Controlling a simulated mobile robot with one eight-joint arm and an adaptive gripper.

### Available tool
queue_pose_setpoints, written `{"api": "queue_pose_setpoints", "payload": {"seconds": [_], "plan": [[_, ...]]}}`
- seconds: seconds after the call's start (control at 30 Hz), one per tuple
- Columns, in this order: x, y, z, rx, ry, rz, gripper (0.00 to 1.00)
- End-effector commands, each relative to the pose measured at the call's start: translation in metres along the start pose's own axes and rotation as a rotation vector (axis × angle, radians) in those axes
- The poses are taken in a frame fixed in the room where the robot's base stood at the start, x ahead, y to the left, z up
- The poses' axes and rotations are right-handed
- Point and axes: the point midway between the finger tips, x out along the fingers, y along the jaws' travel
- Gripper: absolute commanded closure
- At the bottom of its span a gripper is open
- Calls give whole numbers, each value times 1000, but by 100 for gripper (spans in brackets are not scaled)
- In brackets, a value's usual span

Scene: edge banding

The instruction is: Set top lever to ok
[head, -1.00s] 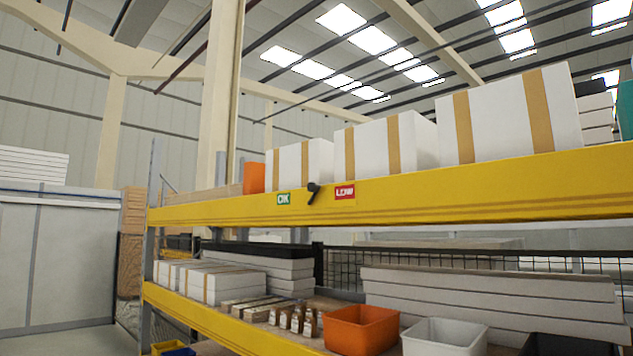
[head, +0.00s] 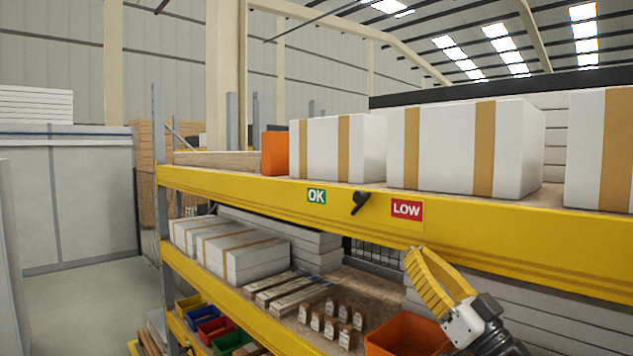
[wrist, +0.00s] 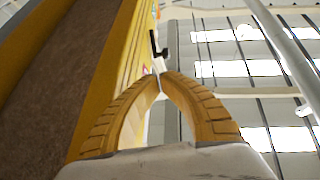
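A small black lever (head: 360,203) sits on the front of the upper yellow beam (head: 270,190), between a green OK label (head: 316,196) on its left and a red LOW label (head: 407,209) on its right. It is tilted, its upper end leaning right. It also shows in the wrist view (wrist: 157,45), beyond my fingertips. My gripper (head: 412,254) has yellow ribbed fingers and is below and right of the lever, under the LOW label, apart from the lever. In the wrist view its fingertips (wrist: 163,75) meet with nothing between them.
White boxes with tan bands (head: 460,145) and an orange bin (head: 274,153) stand on the upper shelf. The lower shelf holds banded packs (head: 240,255), small bottle-like items and an orange bin (head: 405,335) near my arm. Open floor (head: 90,305) lies at left.

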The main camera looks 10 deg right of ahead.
Motion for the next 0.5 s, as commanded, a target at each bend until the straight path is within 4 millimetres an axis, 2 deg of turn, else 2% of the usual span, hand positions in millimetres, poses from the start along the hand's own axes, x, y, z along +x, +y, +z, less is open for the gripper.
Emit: {"api": "queue_pose_setpoints", "payload": {"seconds": [0.5], "plan": [[5,-4,-2,10,0,-33,100]]}}
